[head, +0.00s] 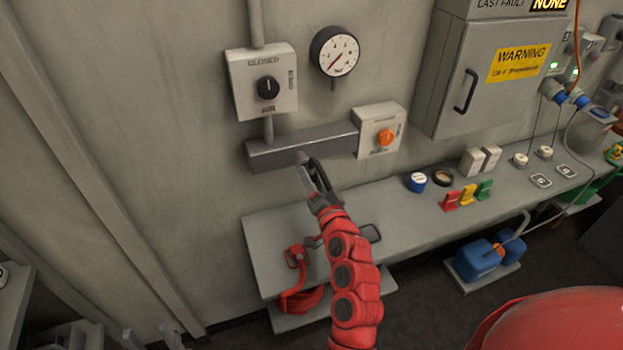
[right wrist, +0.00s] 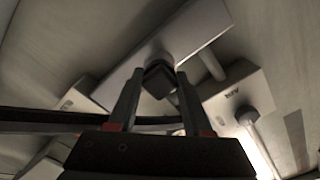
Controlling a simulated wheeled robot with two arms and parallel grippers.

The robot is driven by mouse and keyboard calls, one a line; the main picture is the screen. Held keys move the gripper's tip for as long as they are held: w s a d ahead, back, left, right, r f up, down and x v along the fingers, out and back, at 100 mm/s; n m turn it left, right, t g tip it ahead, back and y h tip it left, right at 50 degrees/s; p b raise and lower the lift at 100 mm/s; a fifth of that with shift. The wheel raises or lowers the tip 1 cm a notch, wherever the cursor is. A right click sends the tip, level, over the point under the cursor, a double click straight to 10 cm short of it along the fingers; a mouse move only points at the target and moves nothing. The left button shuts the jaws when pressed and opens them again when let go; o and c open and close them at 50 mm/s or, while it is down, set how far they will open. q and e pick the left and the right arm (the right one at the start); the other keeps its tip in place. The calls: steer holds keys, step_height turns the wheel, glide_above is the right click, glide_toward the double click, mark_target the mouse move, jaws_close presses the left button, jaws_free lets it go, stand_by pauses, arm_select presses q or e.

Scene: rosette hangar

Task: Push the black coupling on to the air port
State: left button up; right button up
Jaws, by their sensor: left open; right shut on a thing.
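My right gripper (head: 307,166) is at the front of the grey wall rail (head: 290,150), at the end of my red arm. In the right wrist view its two fingers (right wrist: 156,82) are shut on the black coupling (right wrist: 159,80), with a black hose (right wrist: 50,115) running across behind them. The coupling is close to the rail, in front of a dark round spot (right wrist: 164,60) that looks like the air port. The coupling hides most of it, and I cannot tell whether they touch. My left gripper (head: 150,339) shows only as open grey prongs at the bottom left edge.
A CLOSED switch box (head: 262,82) and a gauge (head: 335,51) are above the rail. A box with an orange knob (head: 380,131) is at its right end. Below runs a grey shelf (head: 262,240) with red gear (head: 298,258), a blue-capped jar (head: 416,181) and coloured blocks (head: 467,195).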

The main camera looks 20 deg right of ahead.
steer(key=shift+b, duration=0.35)
stand_by(0.7)
steer(key=shift+w, duration=0.5)
stand_by(0.4)
steer(key=o, duration=1.2)
steer(key=shift+s, duration=0.1)
steer(key=shift+o, duration=0.7)
steer(key=shift+s+f+b, duration=0.1)
steer(key=shift+s+b, duration=0.3)
steer(key=shift+s, duration=0.15)
steer(key=s+p, duration=0.6)
steer(key=s, duration=1)
steer(key=shift+d, duration=0.25)
